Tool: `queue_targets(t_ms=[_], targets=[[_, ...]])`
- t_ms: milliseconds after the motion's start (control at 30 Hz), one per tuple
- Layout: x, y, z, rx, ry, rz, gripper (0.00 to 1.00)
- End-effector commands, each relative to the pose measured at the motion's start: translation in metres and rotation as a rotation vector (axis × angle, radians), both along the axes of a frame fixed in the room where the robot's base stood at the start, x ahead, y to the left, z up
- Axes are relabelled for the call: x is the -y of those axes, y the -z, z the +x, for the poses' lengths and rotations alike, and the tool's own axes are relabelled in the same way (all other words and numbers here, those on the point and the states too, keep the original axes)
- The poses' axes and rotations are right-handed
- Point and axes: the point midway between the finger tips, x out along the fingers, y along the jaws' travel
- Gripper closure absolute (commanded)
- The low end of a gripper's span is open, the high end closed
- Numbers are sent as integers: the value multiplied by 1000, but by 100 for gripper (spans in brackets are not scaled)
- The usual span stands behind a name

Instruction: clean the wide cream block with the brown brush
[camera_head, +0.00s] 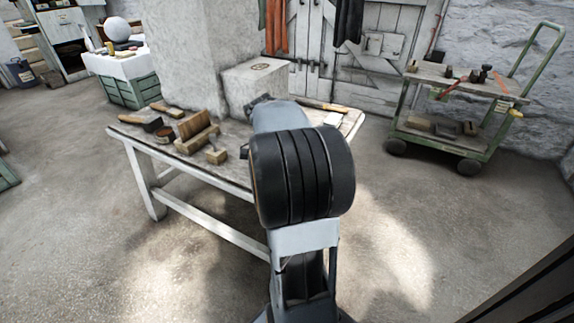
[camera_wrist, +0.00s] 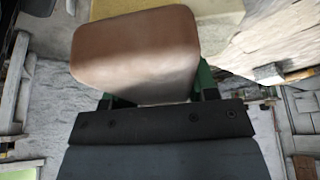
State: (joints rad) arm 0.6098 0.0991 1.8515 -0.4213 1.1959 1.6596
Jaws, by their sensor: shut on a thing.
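My gripper (camera_wrist: 157,90) is shut on a smooth reddish-brown block-shaped thing, which I take to be the brown brush (camera_wrist: 135,50); no bristles show. Its green fingers show on either side in the wrist view. A yellowish cream surface (camera_wrist: 218,30), perhaps the wide cream block, lies just beyond the brush; I cannot tell whether they touch. In the head view a pale block (camera_head: 240,82) with a round brown mark on top stands at the back of the table. My arm reaches toward it and hides the gripper and brush there.
The worn wooden table (camera_head: 225,178) holds several brushes and wooden tools (camera_head: 197,138) at left. A tool with a wooden handle (camera_head: 325,105) lies at right. A pillar (camera_head: 180,55) rises behind the table. A green cart (camera_head: 450,135) stands right, with open floor between.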

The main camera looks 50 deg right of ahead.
Motion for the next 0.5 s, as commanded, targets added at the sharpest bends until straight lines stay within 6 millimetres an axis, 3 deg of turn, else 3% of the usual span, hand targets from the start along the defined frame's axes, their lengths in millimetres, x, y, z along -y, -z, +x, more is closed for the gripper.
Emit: queue_targets(t_ms=[500], targets=[[-4, -3, 2, 1, 2, -2, 66]])
